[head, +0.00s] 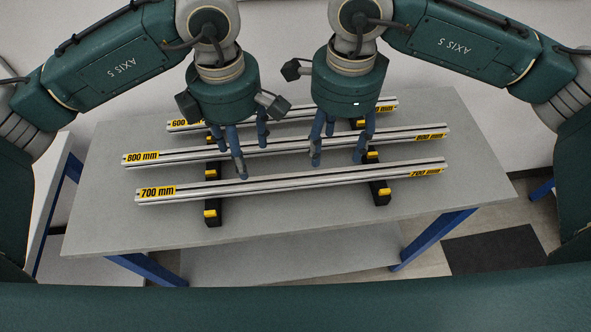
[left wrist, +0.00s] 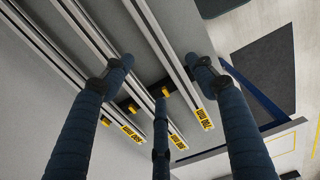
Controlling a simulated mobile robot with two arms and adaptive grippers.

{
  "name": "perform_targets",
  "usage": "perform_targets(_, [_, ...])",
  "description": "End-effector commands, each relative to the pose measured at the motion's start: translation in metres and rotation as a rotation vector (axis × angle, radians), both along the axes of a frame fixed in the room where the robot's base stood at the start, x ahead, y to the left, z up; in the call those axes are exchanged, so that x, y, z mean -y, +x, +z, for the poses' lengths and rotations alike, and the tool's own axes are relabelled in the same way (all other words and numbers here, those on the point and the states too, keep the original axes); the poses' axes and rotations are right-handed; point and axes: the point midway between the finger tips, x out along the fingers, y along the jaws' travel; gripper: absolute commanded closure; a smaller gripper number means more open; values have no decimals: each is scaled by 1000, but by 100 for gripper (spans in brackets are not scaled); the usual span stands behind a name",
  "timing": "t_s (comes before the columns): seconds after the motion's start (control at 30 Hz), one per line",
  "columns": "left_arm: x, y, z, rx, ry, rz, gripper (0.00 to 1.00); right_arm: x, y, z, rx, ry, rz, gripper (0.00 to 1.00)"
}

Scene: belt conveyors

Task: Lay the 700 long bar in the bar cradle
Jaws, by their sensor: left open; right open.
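The 700 mm bar (head: 290,181) is a long silver profile with yellow 700 mm labels, lying nearest the front edge of the grey table. It rests across two black supports with yellow stops, a left one (head: 213,192) and a right one (head: 378,190). My left gripper (head: 238,150) is open and empty over the 800 and 700 bars, left of their middle. My right gripper (head: 338,150) is open and empty beside it, to the right. In the left wrist view the 700 bar (left wrist: 165,55) passes between my spread fingers. I cannot identify a separate bar cradle.
The 800 mm bar (head: 190,154) lies behind the 700 bar, and the 600 mm bar (head: 380,106) lies farther back, partly hidden by my grippers. The grey table (head: 105,210) is bare at its left and right ends. A dark mat (head: 492,250) lies on the floor at right.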

Motion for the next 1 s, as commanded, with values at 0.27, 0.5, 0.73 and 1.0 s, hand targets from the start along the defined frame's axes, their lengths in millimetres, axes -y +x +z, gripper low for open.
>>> perform_targets(0.27, [0, 0, -8, -2, 1, 2, 43, 0, 0, -8, -3, 0, -1, 43])
perform_targets(0.5, [-1, -1, -47, -5, 1, 2, 43, 0, -1, -47, -6, -1, -2, 43])
perform_targets(0.73, [-1, -1, -86, -3, 0, 2, 43, 1, -1, -86, -4, 0, -3, 43])
perform_targets(1.0, [0, 0, -107, -2, 0, 2, 43, 0, 0, -107, -2, 1, -2, 43])
